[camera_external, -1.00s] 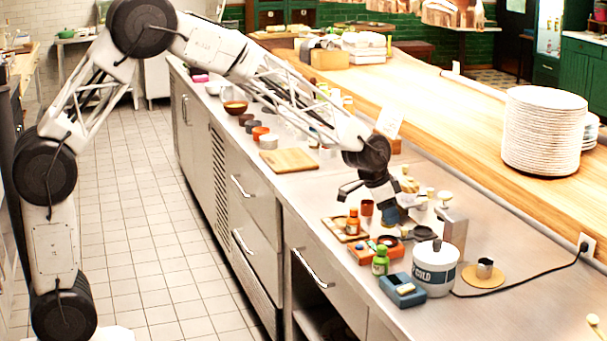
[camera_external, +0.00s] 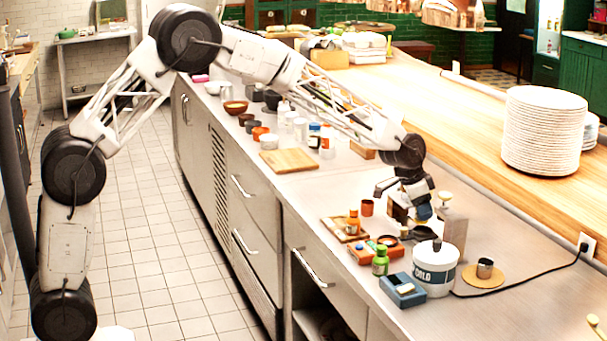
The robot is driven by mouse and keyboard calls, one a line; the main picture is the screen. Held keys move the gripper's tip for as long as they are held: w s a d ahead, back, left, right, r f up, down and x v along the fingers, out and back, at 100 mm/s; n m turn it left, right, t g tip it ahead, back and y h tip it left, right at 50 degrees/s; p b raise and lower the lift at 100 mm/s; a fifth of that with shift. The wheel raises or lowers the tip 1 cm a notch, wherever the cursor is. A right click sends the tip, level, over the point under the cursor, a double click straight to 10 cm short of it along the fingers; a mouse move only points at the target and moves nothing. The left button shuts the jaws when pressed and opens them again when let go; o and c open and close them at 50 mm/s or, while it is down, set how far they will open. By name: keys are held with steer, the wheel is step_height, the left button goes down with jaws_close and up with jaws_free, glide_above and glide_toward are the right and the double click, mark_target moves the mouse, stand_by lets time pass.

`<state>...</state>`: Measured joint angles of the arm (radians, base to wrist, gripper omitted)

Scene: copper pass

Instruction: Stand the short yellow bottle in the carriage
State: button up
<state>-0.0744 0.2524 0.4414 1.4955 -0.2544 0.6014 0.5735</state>
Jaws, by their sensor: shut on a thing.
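My gripper (camera_external: 421,207) is low over the right part of the steel counter, pointing down, behind the white COLD tub. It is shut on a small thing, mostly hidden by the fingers. A little yellow shows at the fingertips, which fits the short yellow bottle (camera_external: 425,213), but its shape and tilt cannot be made out. A brown wooden holder (camera_external: 398,208) with pale parts stands just left of the fingers, partly covered by my gripper. It may be the carriage, but I cannot tell for sure. Whether the held thing touches anything below is hidden.
A grey, pale-topped container (camera_external: 453,229) stands close right of my gripper. In front are the COLD tub (camera_external: 435,272), a green bottle (camera_external: 380,262), a blue box (camera_external: 402,291) and an orange bottle (camera_external: 353,222) on a wooden tray. A copper cup (camera_external: 367,207) stands left.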

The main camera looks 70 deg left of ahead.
steer(key=shift+w, duration=0.15)
steer(key=shift+w, duration=0.3)
steer(key=shift+f, duration=1.75)
steer(key=shift+f, duration=0.15)
steer(key=o, duration=0.8)
steer(key=shift+c, duration=0.2)
steer(key=v, duration=1.2)
